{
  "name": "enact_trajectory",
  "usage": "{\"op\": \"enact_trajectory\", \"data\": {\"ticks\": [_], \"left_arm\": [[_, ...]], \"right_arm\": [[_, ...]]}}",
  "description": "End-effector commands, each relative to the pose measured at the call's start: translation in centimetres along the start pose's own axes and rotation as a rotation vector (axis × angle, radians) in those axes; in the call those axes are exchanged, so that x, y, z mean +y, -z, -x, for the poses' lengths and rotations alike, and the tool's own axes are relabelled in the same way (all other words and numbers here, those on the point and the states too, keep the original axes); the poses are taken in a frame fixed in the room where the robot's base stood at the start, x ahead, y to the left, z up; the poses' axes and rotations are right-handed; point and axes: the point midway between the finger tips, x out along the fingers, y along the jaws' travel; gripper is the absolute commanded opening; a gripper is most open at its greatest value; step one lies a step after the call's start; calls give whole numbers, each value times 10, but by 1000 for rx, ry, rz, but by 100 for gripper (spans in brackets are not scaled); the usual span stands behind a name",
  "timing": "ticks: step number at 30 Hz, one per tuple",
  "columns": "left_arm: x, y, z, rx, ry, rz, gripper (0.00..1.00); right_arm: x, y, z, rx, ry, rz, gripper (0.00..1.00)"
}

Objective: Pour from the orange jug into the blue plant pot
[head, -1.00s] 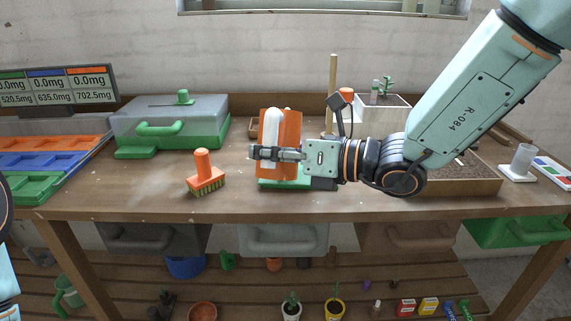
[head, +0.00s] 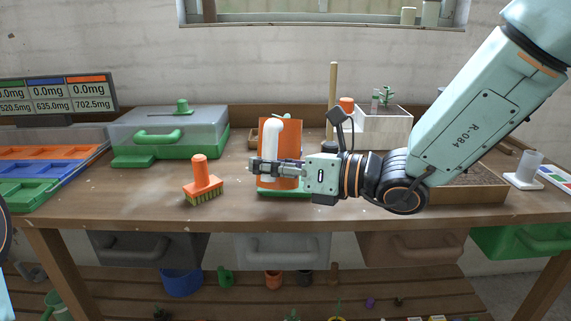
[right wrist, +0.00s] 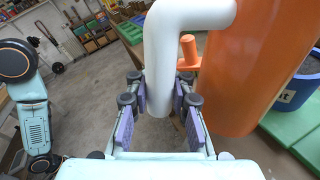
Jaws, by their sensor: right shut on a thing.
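The orange jug (head: 294,152) is upright over the front middle of the bench, with its white handle (head: 271,134) towards me. My right gripper (head: 264,167) is shut on this handle. In the right wrist view, the purple pads of the right gripper (right wrist: 159,108) are on both sides of the white handle (right wrist: 160,68), with the orange jug (right wrist: 255,65) beside it. The blue plant pot (right wrist: 296,92), with dark contents, stands beyond the jug on a green surface. In the head view the jug seems to hide this pot. My left gripper is out of view.
An orange brush (head: 203,180) stands left of the jug. Behind it is a green-based clear box (head: 170,135). A white planter (head: 385,125) and a wooden stick (head: 333,95) stand behind my right arm. A blue pot (head: 182,282) is on the shelf below.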

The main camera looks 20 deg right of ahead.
Motion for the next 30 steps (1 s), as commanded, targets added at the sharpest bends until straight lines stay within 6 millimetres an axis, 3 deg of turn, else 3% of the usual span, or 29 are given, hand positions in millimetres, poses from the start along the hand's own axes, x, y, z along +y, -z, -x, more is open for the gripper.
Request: {"op": "enact_trajectory", "data": {"ticks": [19,30], "left_arm": [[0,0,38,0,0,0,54],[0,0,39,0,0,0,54]], "right_arm": [[16,-44,4,-3,-1,1,0],[16,-46,4,-2,-1,1,0]]}}
